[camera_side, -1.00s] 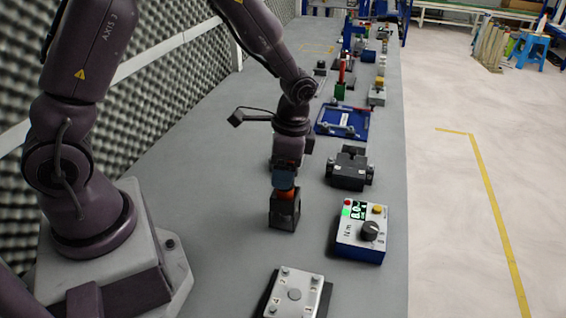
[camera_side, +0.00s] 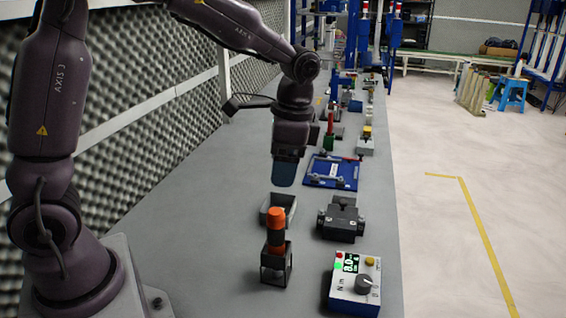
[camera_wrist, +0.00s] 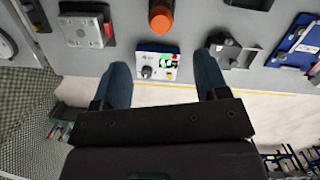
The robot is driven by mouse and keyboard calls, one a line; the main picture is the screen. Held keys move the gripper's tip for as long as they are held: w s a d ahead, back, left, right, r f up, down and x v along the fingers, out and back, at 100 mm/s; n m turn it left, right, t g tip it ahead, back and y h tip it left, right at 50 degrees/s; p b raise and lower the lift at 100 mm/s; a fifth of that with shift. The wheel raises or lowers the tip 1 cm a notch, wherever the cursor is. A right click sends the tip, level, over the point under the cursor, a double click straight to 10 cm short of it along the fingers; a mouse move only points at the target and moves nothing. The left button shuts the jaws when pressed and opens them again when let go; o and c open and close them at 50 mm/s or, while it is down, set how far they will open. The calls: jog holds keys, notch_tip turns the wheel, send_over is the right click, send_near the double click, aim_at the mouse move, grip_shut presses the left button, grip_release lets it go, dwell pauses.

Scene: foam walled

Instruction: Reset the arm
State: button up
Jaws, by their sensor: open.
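My gripper (camera_side: 284,172) hangs above the bench in the side view, pointing down, with nothing in it. In the wrist view its two blue fingers (camera_wrist: 163,75) stand wide apart. An orange-topped cylinder (camera_side: 276,222) stands upright in a small black holder (camera_side: 276,268), below and nearer the camera than my gripper. The orange top also shows in the wrist view (camera_wrist: 161,18), apart from the fingers.
A control box (camera_side: 355,284) with a knob and green display stands at the front right. Behind it are a black clamp-like block (camera_side: 341,220), a grey open tray (camera_side: 279,205) and a blue plate fixture (camera_side: 332,172). The bench's left side is mostly bare. Foam walls run along the left.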

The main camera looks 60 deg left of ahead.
jog(key=shift+s+f+n, duration=0.4)
jog(key=shift+s+n, duration=0.2)
jog(key=shift+n, duration=0.1)
jog(key=s+r+n+t, duration=0.4)
jog(key=s+r+t, duration=0.3)
jog(key=s, duration=0.7)
notch_tip(320, 180, up, 3)
jog(key=shift+s+d+f+n+h, duration=0.15)
jog(key=shift+s+n+h, duration=0.15)
jog(key=shift+s+h, duration=0.1)
